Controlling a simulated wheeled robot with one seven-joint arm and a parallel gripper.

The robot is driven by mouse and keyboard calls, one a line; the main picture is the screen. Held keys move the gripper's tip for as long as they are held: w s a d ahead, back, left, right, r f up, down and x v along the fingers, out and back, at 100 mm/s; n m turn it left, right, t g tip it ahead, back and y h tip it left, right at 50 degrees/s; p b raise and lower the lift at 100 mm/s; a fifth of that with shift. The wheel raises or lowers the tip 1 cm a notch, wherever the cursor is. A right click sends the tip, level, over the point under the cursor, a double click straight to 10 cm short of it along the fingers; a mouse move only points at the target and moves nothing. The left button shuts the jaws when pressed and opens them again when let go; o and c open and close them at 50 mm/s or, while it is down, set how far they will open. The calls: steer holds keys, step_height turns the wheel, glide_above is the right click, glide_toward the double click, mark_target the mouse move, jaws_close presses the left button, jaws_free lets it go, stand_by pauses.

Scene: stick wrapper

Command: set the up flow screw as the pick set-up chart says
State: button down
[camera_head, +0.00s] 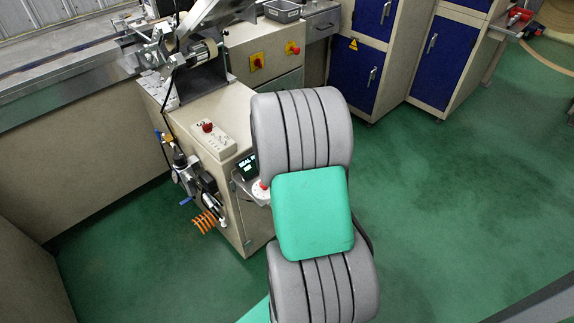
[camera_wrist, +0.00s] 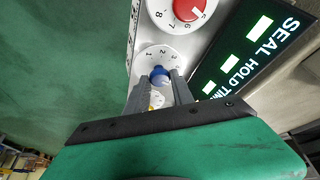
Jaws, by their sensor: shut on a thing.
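In the wrist view, my gripper (camera_wrist: 161,78) has its two fingers closed around a small blue knob (camera_wrist: 158,72). The knob stands on a white round dial (camera_wrist: 150,54) with numbers, of which 1, 2 and 3 can be made out. The fingers hide the lower part of this dial. I cannot read where the blue knob points, nor any label naming it as the up flow screw. In the head view my gripper is hidden behind my own arm. No pick set-up chart can be made out in either view.
A red knob (camera_wrist: 188,8) on a numbered dial is just above the held one. A yellowish part (camera_wrist: 156,99) shows between my fingers. A dark display (camera_wrist: 252,50) reading SEAL and HOLD is at the right. A switch box (camera_head: 219,141) sits on the machine's top.

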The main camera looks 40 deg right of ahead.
stand_by(0.3)
steer(key=c, duration=1.1)
jaws_free()
steer(key=v, duration=0.7)
steer(key=shift+r, duration=0.4)
steer(key=shift+a, duration=0.1)
